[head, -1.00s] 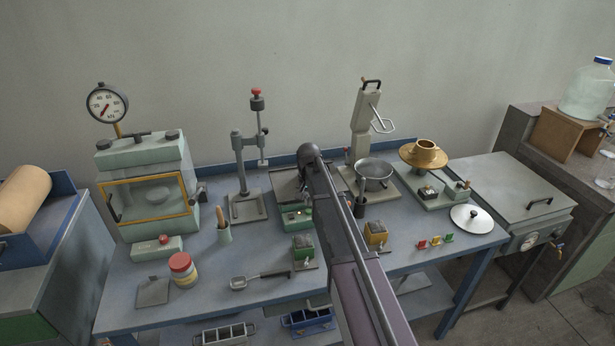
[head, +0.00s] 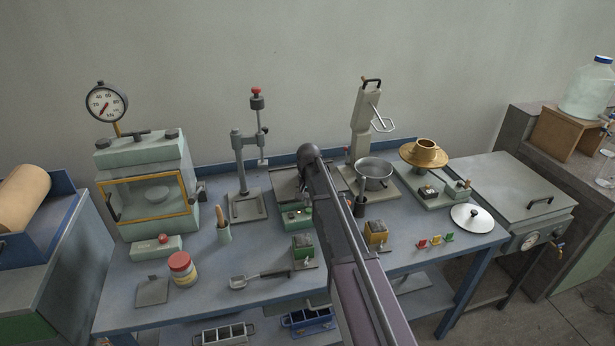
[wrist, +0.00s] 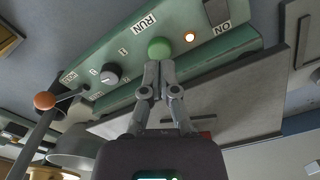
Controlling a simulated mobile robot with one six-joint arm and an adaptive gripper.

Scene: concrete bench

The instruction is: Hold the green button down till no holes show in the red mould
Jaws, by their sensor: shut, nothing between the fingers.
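The green button (wrist: 160,48) is on a green control panel (wrist: 128,60) beside the word RUN in the wrist view. My gripper (wrist: 159,66) is shut and empty, with its fingertips right at the button's lower edge. They look to be touching it, but I cannot tell how far it is pressed. In the head view my arm covers much of this machine (head: 297,217).
An orange-knobbed lever (wrist: 44,101) and a dark dial (wrist: 111,73) are close left of my fingers. On the bench, a metal bowl (head: 374,173) stands to the right, and a stand with a red knob (head: 257,92) to the left. The bench's front left has some clear room.

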